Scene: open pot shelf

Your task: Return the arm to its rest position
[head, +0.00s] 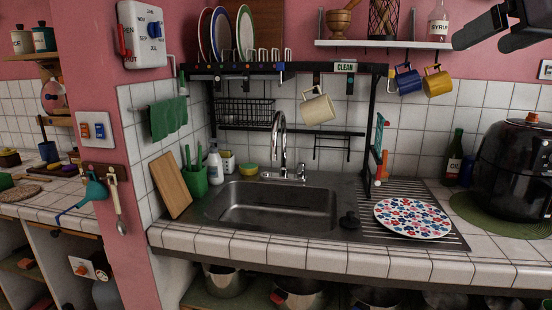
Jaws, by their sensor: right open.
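My right gripper (480,43) is in the top right corner of the head view, a dark shape cut off by the picture's edge. Its fingers are open and nothing shows between them. It appears in front of the right end of the upper wall shelf (380,44), near the syrup bottle (438,24). How far it is from them in depth I cannot tell. My left gripper is not in view.
A sink (275,208) sits in the tiled counter, with a black dish rack (290,68) above it. A patterned plate (412,218) lies on the drainboard. A black air fryer (515,170) stands at right. Mugs (407,80) hang under the shelf. Pots (300,293) stand below.

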